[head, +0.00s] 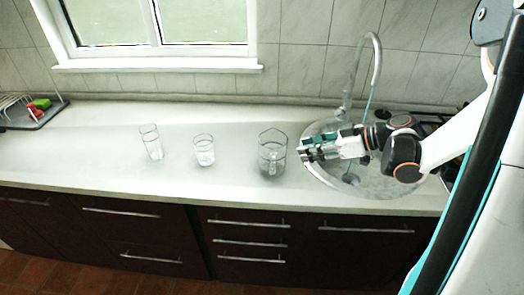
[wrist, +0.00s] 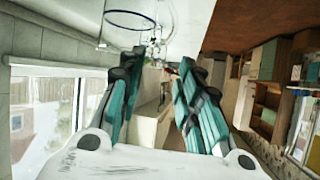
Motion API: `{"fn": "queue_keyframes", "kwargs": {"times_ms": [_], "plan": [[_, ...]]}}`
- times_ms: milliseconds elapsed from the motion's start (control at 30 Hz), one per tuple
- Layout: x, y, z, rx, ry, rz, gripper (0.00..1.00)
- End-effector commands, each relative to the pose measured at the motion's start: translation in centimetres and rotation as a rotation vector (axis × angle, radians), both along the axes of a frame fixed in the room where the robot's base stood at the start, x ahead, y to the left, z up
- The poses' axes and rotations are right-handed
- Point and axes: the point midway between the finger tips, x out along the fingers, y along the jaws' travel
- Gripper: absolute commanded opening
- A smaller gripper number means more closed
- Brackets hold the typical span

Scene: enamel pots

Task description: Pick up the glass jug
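The glass jug (head: 273,155) is the widest of three clear vessels on the counter and stands upright at the right of the row. My gripper (head: 304,149) is just to its right in the head view, pointing left, with no contact that I can make out. In the wrist view, which is upside down, a dark blue rim (wrist: 130,29), apparently the jug's, shows at the top, left of centre. The two teal fingers of my gripper (wrist: 162,62) are apart, with nothing between them. How far the jug is from the fingertips is hard to tell.
A medium glass (head: 204,151) and a taller glass (head: 152,143) stand left of the jug on the pale counter (head: 100,180). The round sink (head: 385,185) with its tall tap (head: 376,60) lies under and behind my arm. A dish rack (head: 35,112) is at far left.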

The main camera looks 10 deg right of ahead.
Motion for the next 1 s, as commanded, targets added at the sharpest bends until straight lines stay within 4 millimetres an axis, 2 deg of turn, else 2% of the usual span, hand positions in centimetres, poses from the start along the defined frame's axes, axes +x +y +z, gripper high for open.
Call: {"fn": "queue_keyframes", "kwargs": {"times_ms": [33,100,200,333,733,1000], "plan": [[-0.8,-1.4,-1.7,0.001,-0.04,0.03,0.32],[-1.9,-2.5,-3.0,0.001,-0.097,0.079,0.32],[-3.1,-3.4,-4.1,0.0,-0.155,0.126,0.32],[-3.7,-3.6,-4.7,0.0,-0.19,0.152,0.32],[-0.8,1.9,-7.3,-0.001,-0.192,0.159,0.32],[0.1,3.3,-7.9,-0.002,-0.191,0.154,0.32]]}}
